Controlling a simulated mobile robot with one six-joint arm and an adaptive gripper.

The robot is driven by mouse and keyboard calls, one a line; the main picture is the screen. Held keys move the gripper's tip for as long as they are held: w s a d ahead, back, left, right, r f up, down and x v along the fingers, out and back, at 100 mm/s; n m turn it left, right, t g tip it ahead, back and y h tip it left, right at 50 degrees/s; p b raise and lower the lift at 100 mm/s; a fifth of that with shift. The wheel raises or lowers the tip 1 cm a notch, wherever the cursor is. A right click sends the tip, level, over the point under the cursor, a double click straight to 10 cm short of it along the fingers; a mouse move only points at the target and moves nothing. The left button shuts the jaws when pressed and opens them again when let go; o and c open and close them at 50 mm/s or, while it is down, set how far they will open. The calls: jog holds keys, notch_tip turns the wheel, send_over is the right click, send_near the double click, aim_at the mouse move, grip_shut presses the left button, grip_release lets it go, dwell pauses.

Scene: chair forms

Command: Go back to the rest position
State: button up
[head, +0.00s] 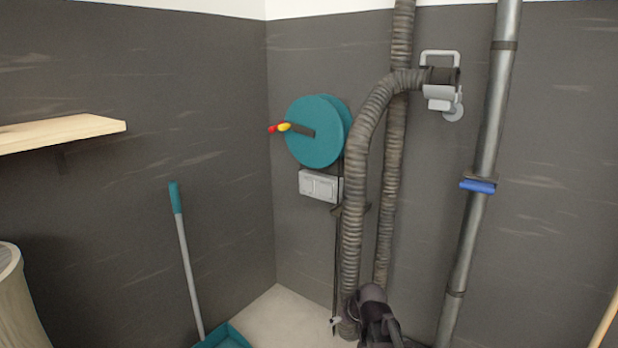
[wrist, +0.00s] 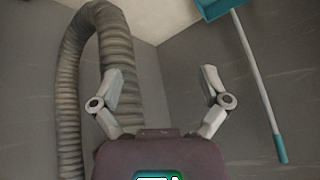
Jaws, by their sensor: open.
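My gripper (wrist: 163,78) shows in the wrist view with its two pale fingers spread wide apart. Nothing is between the fingers; behind the gap I see grey wall and a corner. In the head view, dark parts of my arm show at the bottom, right of the middle, in front of the lower hose; the fingers cannot be made out clearly there. A ribbed grey hose (head: 354,215) hangs down the wall just behind my arm. It also shows left of the fingers in the wrist view (wrist: 70,100); I cannot tell how far it is from them.
A teal reel (head: 312,132) and a pale switch box (head: 320,187) are on the wall. A metal pipe (head: 478,200) with a blue clamp stands right. A long-handled teal dustpan (head: 224,338) is lower left. A wooden shelf (head: 60,133) juts out at left.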

jog(key=s+d+f+m+g+h, duration=0.1)
jog(key=s+d+m+g+h, duration=0.2)
jog(key=s, duration=0.5)
jog(key=s+d+f+g, duration=0.1)
jog(key=s+d+g, duration=0.1)
jog(key=s+d, duration=0.4)
notch_tip(320, 180, up, 38)
jog(key=s+a+p, duration=0.1)
jog(key=p, duration=3.7)
jog(key=shift+a+f, duration=0.15)
jog(key=shift+a, duration=0.15)
jog(key=shift+s, duration=0.1)
